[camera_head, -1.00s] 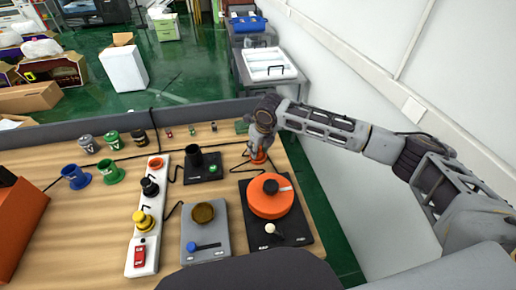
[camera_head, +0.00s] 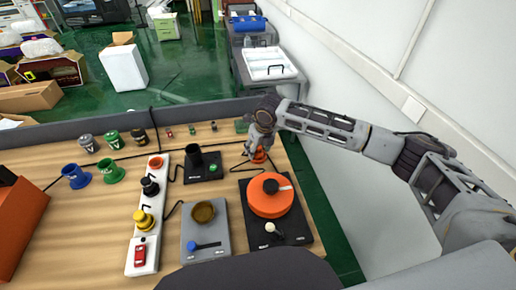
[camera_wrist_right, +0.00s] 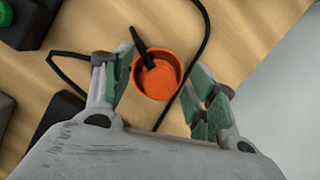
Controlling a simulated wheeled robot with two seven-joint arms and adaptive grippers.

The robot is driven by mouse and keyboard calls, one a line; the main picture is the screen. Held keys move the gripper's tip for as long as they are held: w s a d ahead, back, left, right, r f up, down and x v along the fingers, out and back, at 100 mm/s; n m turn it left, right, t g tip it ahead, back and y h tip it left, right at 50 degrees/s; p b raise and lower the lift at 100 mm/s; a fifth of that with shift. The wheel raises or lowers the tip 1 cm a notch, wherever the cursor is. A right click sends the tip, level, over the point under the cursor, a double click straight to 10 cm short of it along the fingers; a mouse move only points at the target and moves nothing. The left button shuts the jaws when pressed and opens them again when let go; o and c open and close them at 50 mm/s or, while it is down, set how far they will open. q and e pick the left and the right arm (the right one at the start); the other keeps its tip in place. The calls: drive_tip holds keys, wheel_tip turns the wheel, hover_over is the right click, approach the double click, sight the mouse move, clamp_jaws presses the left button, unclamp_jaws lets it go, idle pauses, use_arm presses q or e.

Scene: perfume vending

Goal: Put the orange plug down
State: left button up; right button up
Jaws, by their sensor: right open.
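The orange plug (camera_head: 260,156) stands on the wooden table near its right edge, beyond the device with the orange disc. In the right wrist view the plug (camera_wrist_right: 155,78) looks like a round orange cup with a black piece sticking out, and it appears to rest on the table. My right gripper (camera_head: 257,150) is right above it. Its green-padded fingers (camera_wrist_right: 165,85) are apart, one on each side of the plug, with a visible gap on the right side. My left gripper is not in view.
A white power strip (camera_head: 147,215) holds black and yellow plugs and has an orange socket at its far end. A black device (camera_head: 203,167), a grey scale-like device (camera_head: 206,235) and a black base with an orange disc (camera_head: 270,197) stand nearby. A black cable (camera_wrist_right: 204,45) runs beside the plug.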

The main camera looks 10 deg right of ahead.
drive_tip(key=v, duration=1.2)
idle(0.8)
